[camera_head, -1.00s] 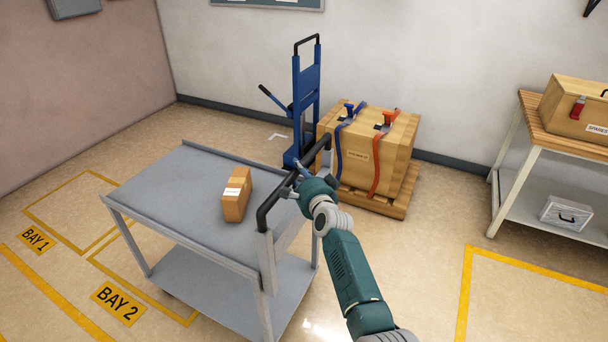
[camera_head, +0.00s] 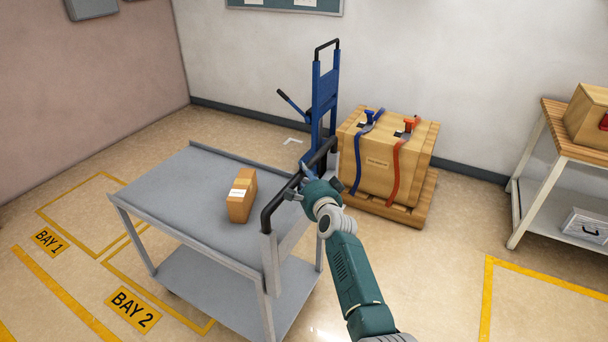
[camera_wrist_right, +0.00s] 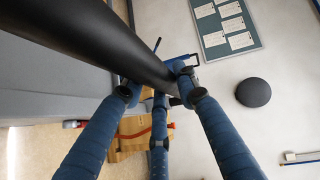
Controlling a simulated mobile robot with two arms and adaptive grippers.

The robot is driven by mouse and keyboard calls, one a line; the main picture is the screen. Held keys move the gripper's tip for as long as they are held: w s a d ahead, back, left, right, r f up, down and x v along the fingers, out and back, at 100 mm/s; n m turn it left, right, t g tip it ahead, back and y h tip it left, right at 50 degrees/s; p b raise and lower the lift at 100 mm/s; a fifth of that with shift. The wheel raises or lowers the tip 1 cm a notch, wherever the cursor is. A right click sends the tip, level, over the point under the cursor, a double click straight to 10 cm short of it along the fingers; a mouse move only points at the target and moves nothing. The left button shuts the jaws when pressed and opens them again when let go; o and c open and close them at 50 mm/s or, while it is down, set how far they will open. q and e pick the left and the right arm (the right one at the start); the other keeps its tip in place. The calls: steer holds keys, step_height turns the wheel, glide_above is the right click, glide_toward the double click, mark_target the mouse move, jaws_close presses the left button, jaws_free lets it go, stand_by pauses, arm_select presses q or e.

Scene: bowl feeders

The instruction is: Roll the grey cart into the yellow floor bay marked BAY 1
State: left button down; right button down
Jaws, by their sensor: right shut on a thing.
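The grey cart (camera_head: 190,197) stands left of centre in the head view, with a flat top shelf, a lower shelf and a black push handle (camera_head: 282,196) at its right end. My right gripper (camera_head: 306,184) is shut on that handle. In the right wrist view the gripper's fingers (camera_wrist_right: 160,92) close round the black handle (camera_wrist_right: 90,40). The yellow-outlined floor bay BAY 1, with its label (camera_head: 48,241), lies at the far left beyond BAY 2 (camera_head: 133,309). The cart covers part of the BAY 2 outline. My left gripper is not in view.
A small cardboard box (camera_head: 241,197) stands on the cart's top. A blue hand truck (camera_head: 325,95) and a strapped wooden crate (camera_head: 379,165) on a pallet (camera_head: 425,205) stand behind the handle. A workbench (camera_head: 545,150) is at the right. The floor at front right is clear.

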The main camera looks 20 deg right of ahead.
steer(key=c, duration=1.3)
jaws_free()
steer(key=shift+s, duration=0.55)
steer(key=s+r, duration=0.1)
steer(key=s, duration=0.5)
steer(key=shift+s, duration=0.2)
